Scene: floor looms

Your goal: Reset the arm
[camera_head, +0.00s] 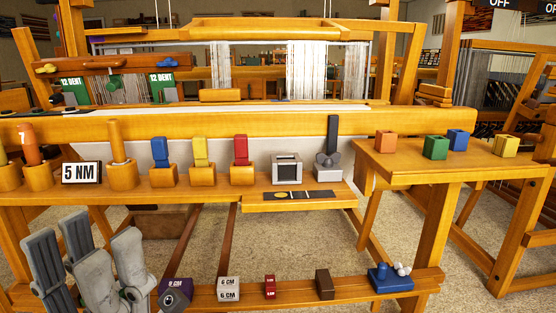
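My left gripper (84,240) is in the lower left corner of the head view. Its thick grey fingers point up and stand apart, with nothing between them. It is in front of the loom's lower left part and hides some of the lower beam. My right gripper is not in view. The task names no object.
A wooden loom shelf (215,187) holds a 5 NM sign (81,173), coloured blocks in wooden cups and a grey box (287,169). A lower beam (345,289) bears several small blocks. A side bench (420,160) holds several coloured cubes. Open floor (265,240) shows between the beams.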

